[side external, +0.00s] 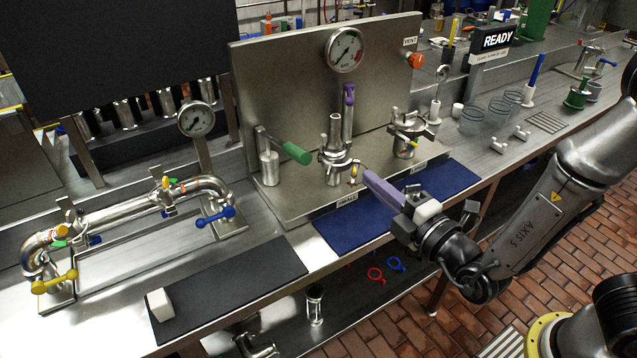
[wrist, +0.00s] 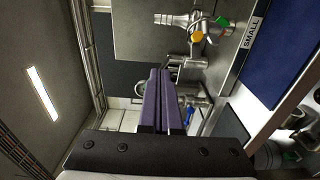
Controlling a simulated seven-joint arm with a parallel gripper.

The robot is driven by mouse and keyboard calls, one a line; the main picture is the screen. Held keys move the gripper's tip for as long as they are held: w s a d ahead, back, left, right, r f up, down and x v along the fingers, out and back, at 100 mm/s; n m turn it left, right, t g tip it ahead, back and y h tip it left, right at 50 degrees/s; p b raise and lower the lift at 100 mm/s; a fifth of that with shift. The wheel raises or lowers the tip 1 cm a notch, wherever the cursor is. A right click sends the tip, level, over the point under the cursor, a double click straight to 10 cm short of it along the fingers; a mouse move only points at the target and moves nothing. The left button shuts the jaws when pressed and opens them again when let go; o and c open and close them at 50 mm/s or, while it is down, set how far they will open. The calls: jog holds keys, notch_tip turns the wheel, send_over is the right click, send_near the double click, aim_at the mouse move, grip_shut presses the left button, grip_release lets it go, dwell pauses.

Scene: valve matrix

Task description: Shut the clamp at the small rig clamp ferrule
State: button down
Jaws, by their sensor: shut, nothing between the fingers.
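The small rig ferrule (side external: 335,164) is a shiny metal fitting on an upright steel stub behind the SMALL label (side external: 347,199). I cannot tell whether the clamp is open or shut. My gripper (side external: 367,173) has purple fingers and is shut and empty, just right of the clamp in the side view. Contact cannot be told. The wrist view shows the closed fingertips (wrist: 160,72), with a metal fitting (wrist: 182,20) with green and yellow parts beyond them.
A green-handled valve (side external: 295,153) stands left of the ferrule, and a purple-handled stem (side external: 348,97) rises behind it. The larger clamped fitting (side external: 404,146) stands to the right. A gauge (side external: 344,50) is on the back panel. The blue mat (side external: 345,232) in front is clear.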

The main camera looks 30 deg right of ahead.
jog(key=w+a+r+m+h, duration=0.8)
jog(key=w+a+r+h, duration=0.15)
jog(key=w+h, duration=0.25)
jog(key=s+a+f+m+g+h, duration=0.1)
jog(key=a+f+m+g+h, duration=0.3)
jog(key=a+f+g, duration=0.3)
jog(key=g, duration=0.1)
send_near(326, 167)
jog(key=w, duration=0.2)
jog(key=w+d, duration=0.1)
jog(key=w, duration=0.2)
jog(key=shift+w+r, duration=0.15)
jog(key=shift+r, duration=0.05)
jog(key=shift+s+d, duration=0.95)
jog(key=shift+d, duration=0.05)
jog(key=shift+s+d, duration=0.45)
